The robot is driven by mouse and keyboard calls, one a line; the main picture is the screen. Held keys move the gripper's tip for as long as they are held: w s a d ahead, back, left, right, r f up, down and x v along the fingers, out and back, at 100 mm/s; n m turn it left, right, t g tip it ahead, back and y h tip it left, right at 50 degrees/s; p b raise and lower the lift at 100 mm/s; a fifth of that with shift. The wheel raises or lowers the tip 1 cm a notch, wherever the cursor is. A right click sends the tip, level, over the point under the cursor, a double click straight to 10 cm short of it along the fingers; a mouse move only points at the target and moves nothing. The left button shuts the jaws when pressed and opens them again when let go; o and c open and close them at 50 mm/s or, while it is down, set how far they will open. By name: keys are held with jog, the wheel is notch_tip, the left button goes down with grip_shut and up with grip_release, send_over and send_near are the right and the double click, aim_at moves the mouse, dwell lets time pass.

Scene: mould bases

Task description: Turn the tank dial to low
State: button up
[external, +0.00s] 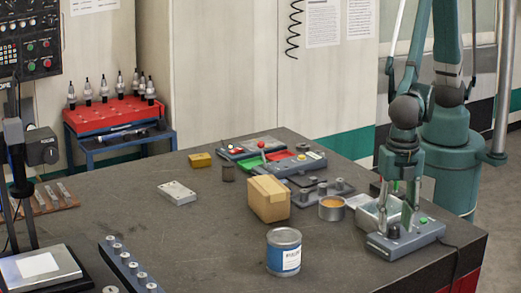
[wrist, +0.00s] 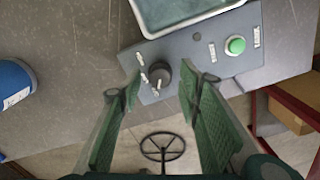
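The tank (external: 366,222) is a grey open-topped basin with a sloping control panel at the table's right corner. Its basin (wrist: 182,12) shows at the top of the wrist view. The dark round dial (wrist: 159,73) sits on the panel (wrist: 195,62), with small white labels around its left and lower side. The labels are too small to read, and I cannot tell which setting the dial points to. My gripper (wrist: 160,88) is open, pointing down over the panel, with one green-padded finger on each side of the dial. A gap shows between dial and pads. My gripper (external: 403,215) partly hides the panel.
A green button (wrist: 235,45) is right of the dial. A tin of orange contents (external: 332,208), a cardboard box (external: 269,198) and a blue-labelled can (external: 284,252) stand left of the tank. The table's edge is close by.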

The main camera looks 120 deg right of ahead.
jog(key=shift+f, duration=0.45)
jog(key=c, duration=0.9)
jog(key=shift+m, duration=0.3)
jog(key=shift+f+m+b, duration=0.1)
jog(key=shift+m+b, duration=0.95)
jog(key=shift+m, duration=0.05)
jog(key=m+b, duration=0.2)
jog(key=m, duration=0.1)
jog(key=shift+m, duration=0.3)
jog(key=m+b, duration=0.2)
jog(key=m, duration=0.3)
jog(key=shift+m, duration=0.3)
